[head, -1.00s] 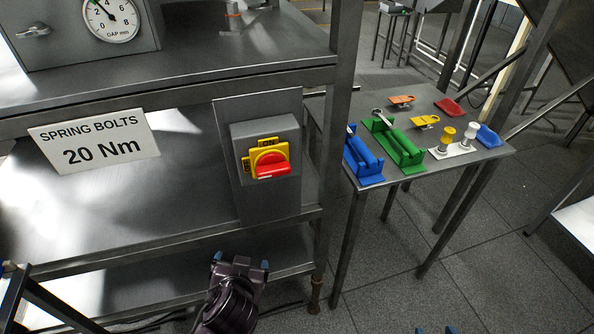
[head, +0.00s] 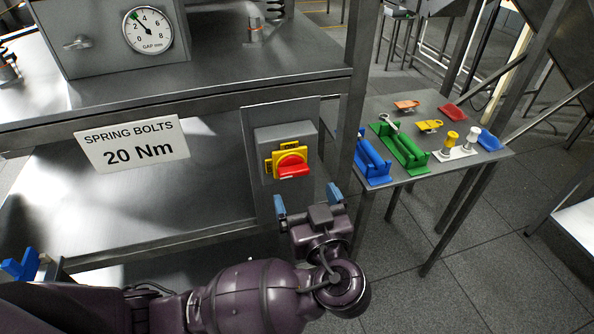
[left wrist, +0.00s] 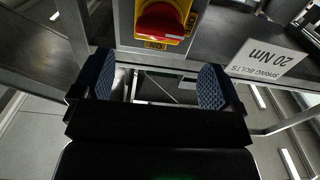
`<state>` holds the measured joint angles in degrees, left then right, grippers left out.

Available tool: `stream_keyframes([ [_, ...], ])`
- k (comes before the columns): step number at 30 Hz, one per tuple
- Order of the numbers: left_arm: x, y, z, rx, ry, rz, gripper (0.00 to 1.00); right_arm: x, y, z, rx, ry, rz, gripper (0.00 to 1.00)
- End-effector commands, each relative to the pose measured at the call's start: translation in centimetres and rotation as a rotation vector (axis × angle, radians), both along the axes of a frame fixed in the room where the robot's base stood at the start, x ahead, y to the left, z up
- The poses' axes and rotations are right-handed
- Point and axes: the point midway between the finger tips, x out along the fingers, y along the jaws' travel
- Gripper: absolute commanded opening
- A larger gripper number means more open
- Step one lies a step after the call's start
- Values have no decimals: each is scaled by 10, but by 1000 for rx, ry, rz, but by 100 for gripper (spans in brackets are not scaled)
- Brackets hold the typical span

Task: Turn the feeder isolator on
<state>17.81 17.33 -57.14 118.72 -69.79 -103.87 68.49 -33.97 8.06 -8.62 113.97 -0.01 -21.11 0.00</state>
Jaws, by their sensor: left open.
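The feeder isolator is a red rotary handle (head: 294,171) on a yellow plate in a grey box (head: 272,136) fixed to the bench front. The plate has ON at the top and OFF at the left. The red bar lies about level, in line with the OFF side. My left gripper (head: 307,199) is open and empty just below the box, with its blue fingertips pointing up and apart from the handle. In the left wrist view the red handle (left wrist: 160,23) is at the top, beyond the open fingers (left wrist: 157,82). My right gripper is out of view.
A SPRING BOLTS 20 Nm sign (head: 131,143) stands left of the box. A gap gauge (head: 148,30) is on the upper shelf. A metal post (head: 358,100) rises right of the box. Beyond it a side table (head: 384,107) holds blue and green fixtures and small parts.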

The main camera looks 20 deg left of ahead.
Motion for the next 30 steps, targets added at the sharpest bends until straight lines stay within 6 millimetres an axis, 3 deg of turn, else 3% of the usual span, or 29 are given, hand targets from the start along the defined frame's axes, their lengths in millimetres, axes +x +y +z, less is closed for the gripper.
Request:
stream_keyframes([
  [6,32,22,2,4,-2,1,92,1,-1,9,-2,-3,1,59],
  [12,51,35,1,3,1,0,92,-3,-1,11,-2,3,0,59],
  [26,59,40,0,0,2,0,92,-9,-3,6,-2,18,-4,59],
  [30,59,40,0,0,2,0,70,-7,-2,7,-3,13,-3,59],
])
